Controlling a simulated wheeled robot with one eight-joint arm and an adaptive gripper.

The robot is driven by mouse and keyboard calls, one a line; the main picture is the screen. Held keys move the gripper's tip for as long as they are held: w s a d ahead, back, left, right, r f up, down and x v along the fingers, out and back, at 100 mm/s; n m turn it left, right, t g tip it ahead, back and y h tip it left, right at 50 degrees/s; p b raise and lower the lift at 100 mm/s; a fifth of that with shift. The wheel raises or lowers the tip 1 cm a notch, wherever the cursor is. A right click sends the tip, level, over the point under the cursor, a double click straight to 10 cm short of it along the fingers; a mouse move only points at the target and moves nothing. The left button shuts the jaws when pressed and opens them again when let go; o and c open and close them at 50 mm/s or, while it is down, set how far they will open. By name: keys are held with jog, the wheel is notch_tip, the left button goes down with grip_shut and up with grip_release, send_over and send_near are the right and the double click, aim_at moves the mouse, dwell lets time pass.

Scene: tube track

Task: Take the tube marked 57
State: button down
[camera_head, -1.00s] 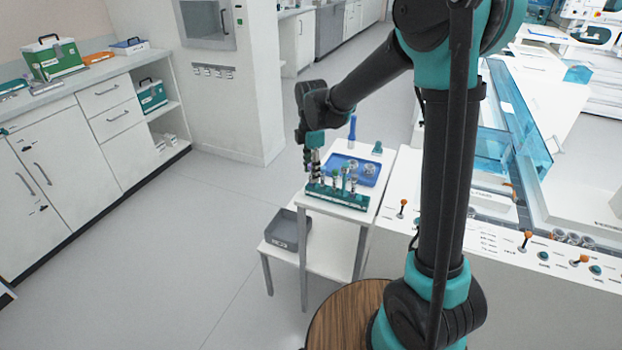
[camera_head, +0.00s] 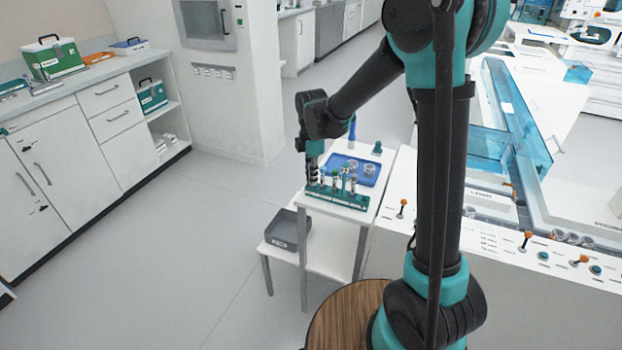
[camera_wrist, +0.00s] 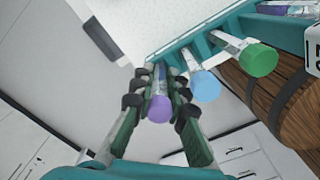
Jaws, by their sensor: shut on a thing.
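In the wrist view my gripper (camera_wrist: 158,84) is shut on a tube with a purple cap (camera_wrist: 159,109), one finger on each side. The tube's lower part lies between the fingers, at the end of the teal rack (camera_wrist: 203,46); I cannot tell whether it is seated in the rack. No number is readable on it. A blue-capped tube (camera_wrist: 205,87) and a green-capped tube (camera_wrist: 258,60) stand beside it in the rack. In the head view my gripper (camera_head: 312,177) points down at the left end of the rack (camera_head: 337,199).
The rack stands at the front edge of a small white table. A blue tray (camera_head: 369,181) with clear cups lies behind it. A grey bin (camera_head: 289,229) sits on the lower shelf. A long white bench (camera_head: 480,258) with orange-topped levers is at the right.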

jog(key=shift+r, duration=0.15)
notch_tip(320, 180, up, 20)
dwell(0.7)
